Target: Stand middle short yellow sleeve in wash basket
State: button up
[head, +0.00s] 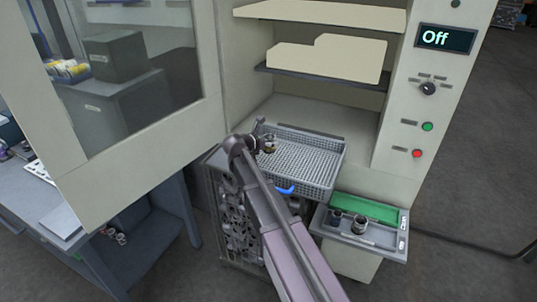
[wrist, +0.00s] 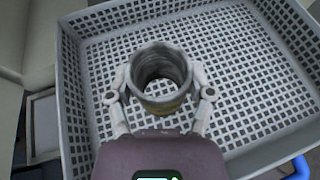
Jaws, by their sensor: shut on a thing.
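The sleeve (wrist: 160,104) is a short, open-ended ring, grey inside with some yellow low on its outer side. My gripper (wrist: 160,80) is shut on it, one finger on each side, and its open end faces the wrist camera. The wash basket (wrist: 82,95) is a grey mesh tray with raised walls, and its grid floor shows behind and through the sleeve. In the head view my gripper (head: 263,143) is over the left part of the basket (head: 315,186). Whether the sleeve touches the basket floor is unclear.
The washer's display (head: 446,39) reads Off, and its door (head: 140,150) stands open at left. A side tray (head: 380,240) at lower right holds two dark cylindrical parts (head: 359,224) beside a green area (head: 375,210). A blue handle (head: 285,190) is on the basket's front. The basket's visible floor is otherwise clear.

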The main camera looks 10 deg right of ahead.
aim_at(270, 152)
jog(key=shift+f, duration=0.1)
dwell(0.3)
jog(key=shift+f+b, duration=1.85)
jog(key=shift+b, duration=0.05)
jog(key=shift+f+b, duration=0.35)
jog(key=shift+f, duration=0.05)
jog(key=shift+s+f, duration=0.1)
jog(key=shift+s, duration=0.15)
jog(key=o, duration=1.3)
jog(key=shift+s+b, duration=0.1)
jog(key=shift+b, duration=0.2)
jog(key=shift+s, duration=0.1)
jog(key=shift+d, duration=0.1)
